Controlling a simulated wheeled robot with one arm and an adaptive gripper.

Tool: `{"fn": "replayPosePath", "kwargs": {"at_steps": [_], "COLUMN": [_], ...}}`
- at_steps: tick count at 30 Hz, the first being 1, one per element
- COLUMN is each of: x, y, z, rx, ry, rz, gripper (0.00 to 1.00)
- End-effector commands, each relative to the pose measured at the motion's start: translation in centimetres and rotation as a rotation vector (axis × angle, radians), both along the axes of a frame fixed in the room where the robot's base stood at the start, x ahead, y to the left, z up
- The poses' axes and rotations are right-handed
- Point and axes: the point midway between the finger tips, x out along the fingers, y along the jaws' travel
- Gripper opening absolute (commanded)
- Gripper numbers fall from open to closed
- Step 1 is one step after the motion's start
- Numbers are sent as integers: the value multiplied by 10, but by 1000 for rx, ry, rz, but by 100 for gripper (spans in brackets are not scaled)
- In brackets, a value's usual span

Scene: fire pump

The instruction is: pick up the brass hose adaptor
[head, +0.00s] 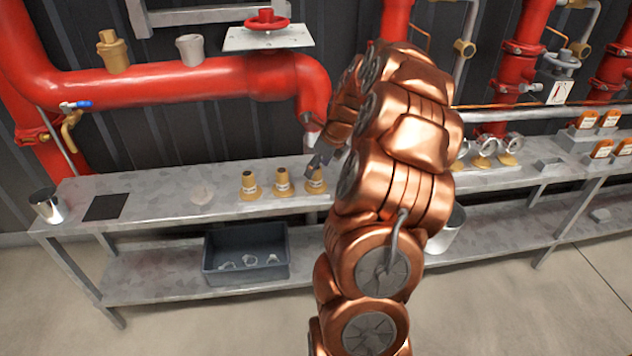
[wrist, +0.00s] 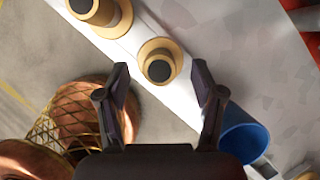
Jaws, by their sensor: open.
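Three brass hose adaptors with dark tops stand in a row on the grey metal bench: a left one (head: 249,186), a middle one (head: 283,184) and a right one (head: 315,184). My gripper (head: 319,160) is just above the right one in the head view, partly hidden by my copper arm. In the wrist view, my gripper (wrist: 160,70) is open and empty, its two dark fingers apart. One adaptor (wrist: 158,64) appears between the fingertips, seen from above. Another adaptor (wrist: 97,10) is at the top left. Contact with the fingers cannot be told.
Red pipes (head: 170,82) run behind the bench (head: 150,190). A metal cup (head: 46,206) and a dark square pad (head: 106,207) are at its left. A grey bin (head: 246,253) sits on the lower shelf. A blue round opening (wrist: 245,140) is near the right finger.

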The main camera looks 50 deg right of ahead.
Motion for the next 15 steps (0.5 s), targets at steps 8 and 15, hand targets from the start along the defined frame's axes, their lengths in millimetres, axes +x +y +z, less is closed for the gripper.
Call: {"fn": "replayPosePath", "kwargs": {"at_steps": [8,15], "x": [9,9], "y": [1,1], "z": [-21,-21], "rx": [-1,-1], "ry": [-2,-2], "rz": [0,1], "gripper": [67,57]}}
